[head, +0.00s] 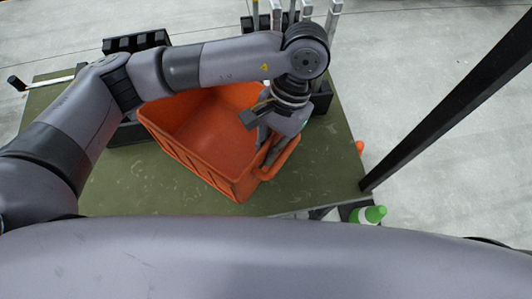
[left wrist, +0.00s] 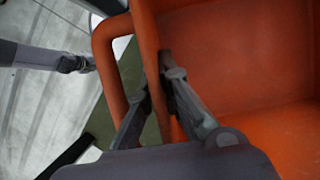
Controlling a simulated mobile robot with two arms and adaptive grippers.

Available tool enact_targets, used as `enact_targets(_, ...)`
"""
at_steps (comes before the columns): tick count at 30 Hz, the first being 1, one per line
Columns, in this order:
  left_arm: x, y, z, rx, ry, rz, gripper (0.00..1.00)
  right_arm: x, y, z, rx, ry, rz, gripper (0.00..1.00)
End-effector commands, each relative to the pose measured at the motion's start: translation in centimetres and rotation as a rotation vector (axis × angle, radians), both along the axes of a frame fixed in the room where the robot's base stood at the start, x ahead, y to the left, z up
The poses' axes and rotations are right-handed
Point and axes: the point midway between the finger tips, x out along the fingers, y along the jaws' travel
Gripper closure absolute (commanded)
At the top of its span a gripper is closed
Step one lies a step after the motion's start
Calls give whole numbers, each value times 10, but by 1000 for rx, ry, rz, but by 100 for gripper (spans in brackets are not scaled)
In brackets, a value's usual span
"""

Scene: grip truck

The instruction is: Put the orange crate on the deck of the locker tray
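The orange crate (head: 205,125) is open-topped and looks empty. It sits at an angle over the olive-green deck (head: 130,185); I cannot tell whether its base touches it. My left gripper (head: 264,140) is at the crate's right end, by the looped handle. In the left wrist view, the crate wall (left wrist: 148,45) runs between the two fingers of my left gripper (left wrist: 158,90). One finger is inside the crate, the other between the wall and the handle (left wrist: 103,55). The fingers appear closed against the wall.
Black blocky parts (head: 137,41) stand at the deck's far left edge. Several metal posts (head: 305,10) rise at the far edge. A dark post (head: 450,110) slants at the right. A green-and-white bottle-like object (head: 372,214) is near the front right corner. Bare deck shows left and front.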

Motion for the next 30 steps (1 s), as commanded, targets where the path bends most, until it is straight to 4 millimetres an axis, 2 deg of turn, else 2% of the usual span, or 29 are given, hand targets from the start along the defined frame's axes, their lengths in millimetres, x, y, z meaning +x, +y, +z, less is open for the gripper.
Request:
enact_targets(3, -1, 0, -13, 3, 4, 0, 100, 7, 1, 6, 2, -10, 0, 60)
enact_targets(9, -1, 0, -37, 2, 1, 0, 100, 4, 1, 12, 1, -6, 0, 60)
enact_targets(24, 0, 0, -45, 2, -2, -2, 100, -5, 0, 3, 0, 8, 0, 60)
enact_targets(25, 0, 0, -44, 0, 0, -2, 93, -5, 0, 5, 0, 8, 1, 60)
enact_targets(30, -1, 0, -44, 1, 1, -1, 82, -5, 0, 5, -1, 7, 0, 60)
